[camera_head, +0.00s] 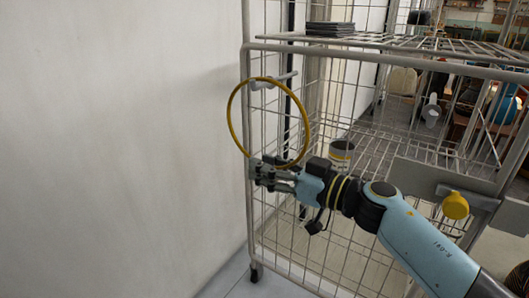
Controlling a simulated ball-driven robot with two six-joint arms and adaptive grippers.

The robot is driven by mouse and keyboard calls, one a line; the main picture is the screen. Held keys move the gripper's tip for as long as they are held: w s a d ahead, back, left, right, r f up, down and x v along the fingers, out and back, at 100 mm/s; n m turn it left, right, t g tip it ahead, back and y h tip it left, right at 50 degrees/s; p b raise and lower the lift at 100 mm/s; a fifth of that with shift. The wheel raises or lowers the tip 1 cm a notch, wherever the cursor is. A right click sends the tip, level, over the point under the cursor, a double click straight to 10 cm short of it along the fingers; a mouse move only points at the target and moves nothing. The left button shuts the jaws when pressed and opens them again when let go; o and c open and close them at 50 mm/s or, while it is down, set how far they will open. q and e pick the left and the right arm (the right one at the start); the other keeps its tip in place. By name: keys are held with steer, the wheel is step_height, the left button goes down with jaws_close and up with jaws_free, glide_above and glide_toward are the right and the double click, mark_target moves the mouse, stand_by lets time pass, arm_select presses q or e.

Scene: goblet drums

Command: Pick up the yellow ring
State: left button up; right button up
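The yellow ring (229,114) is a thin, large hoop. It stands upright at the left end of the wire rack, with its top at a grey peg (272,82) that sticks out from the rack. My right gripper (258,171) reaches in from the right and overlaps the ring's lower edge in the view. Its dark fingers point left, and part of the ring's bottom is hidden at them. I cannot tell whether the fingers are closed on the ring or only beside it. My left gripper is not in view.
The grey wire rack (249,215) fills the middle and right, with a dark stack (330,28) on top and a grey can (341,150) on a shelf. A yellow knob (455,205) is at the right. A bare white wall (110,140) stands at the left.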

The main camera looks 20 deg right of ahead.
steer(key=shift+c, duration=0.4)
jaws_close()
steer(key=shift+r, duration=0.1)
